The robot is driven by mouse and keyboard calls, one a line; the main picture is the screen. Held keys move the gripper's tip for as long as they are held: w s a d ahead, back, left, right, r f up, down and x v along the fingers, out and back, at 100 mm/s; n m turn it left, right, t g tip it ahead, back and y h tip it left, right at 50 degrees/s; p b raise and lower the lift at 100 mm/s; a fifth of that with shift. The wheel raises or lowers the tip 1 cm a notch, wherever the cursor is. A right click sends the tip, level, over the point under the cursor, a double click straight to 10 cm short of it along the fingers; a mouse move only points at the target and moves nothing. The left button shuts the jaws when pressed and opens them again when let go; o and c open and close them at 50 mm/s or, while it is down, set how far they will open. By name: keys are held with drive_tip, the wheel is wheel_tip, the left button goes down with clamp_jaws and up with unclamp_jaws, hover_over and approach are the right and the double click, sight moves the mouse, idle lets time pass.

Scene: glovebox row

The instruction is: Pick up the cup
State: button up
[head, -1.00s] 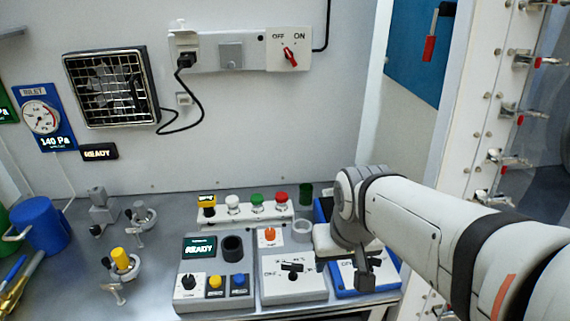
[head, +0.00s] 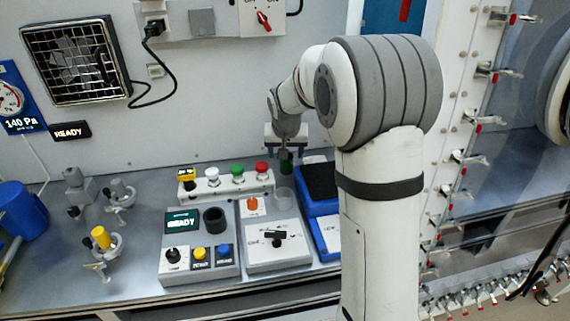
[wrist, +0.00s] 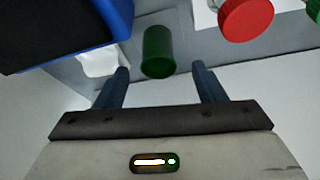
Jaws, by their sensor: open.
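A small dark green cup-like cylinder (head: 286,166) stands at the back of the bench, right of the red button. In the wrist view the green cylinder (wrist: 158,52) lies just beyond and between my fingertips. My gripper (head: 286,150) is open and empty, pointing down close above it; the wrist view shows both fingers (wrist: 160,82) apart with a gap on each side. A blue mug (head: 20,212) stands at the far left of the bench, well away from my gripper. A pale translucent cup-like thing (head: 285,198) stands in front of the green cylinder.
A button strip (head: 228,188) with a red button (head: 262,168) is left of the green cylinder. A blue box with a black top (head: 320,181) is close on its right. Control boxes (head: 272,246) fill the front. The back wall (head: 215,100) is close behind.

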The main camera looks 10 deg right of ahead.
drive_tip(key=p+x, duration=0.1)
drive_tip(key=x, duration=0.5)
drive_tip(key=shift+r, duration=0.1)
drive_tip(key=shift+c, duration=0.5)
drive_tip(key=c, duration=1)
drive_tip(key=shift+o, duration=0.2)
